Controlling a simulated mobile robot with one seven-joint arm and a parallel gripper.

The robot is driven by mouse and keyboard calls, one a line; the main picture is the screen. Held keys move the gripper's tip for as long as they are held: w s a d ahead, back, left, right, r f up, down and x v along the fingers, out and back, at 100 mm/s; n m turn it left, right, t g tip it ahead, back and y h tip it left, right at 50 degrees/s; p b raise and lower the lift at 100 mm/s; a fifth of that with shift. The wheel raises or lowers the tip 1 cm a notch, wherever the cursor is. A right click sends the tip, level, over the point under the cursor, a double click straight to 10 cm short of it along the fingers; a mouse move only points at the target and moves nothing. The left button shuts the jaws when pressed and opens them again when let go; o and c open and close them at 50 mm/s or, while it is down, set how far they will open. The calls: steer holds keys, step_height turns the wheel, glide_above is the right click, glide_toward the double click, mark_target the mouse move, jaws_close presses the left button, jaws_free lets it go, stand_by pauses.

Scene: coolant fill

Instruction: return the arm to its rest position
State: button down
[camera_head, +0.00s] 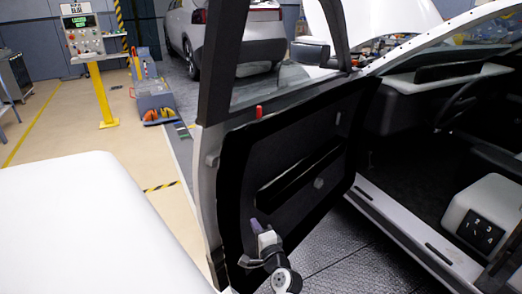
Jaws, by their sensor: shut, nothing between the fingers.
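My gripper (254,225) shows low in the middle of the head view, at the end of my grey and white wrist links. Its fingers are small and dark here, shut and with nothing seen between them. It is in front of the lower part of the open car door (300,160). I cannot tell whether it touches the door. The rest of my arm is cut off by the bottom edge of the picture.
The car's interior and sill (410,235) lie to the right. A white block with a numbered black panel (482,232) stands at the right edge. A yellow-post control stand (103,95) and another white car (225,35) are at the back.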

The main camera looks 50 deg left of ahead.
steer(key=s+d+b, duration=0.1)
steer(key=s+d, duration=0.4)
steer(key=d, duration=0.1)
steer(key=shift+s+d+b, duration=0.2)
steer(key=shift+d+b, duration=0.2)
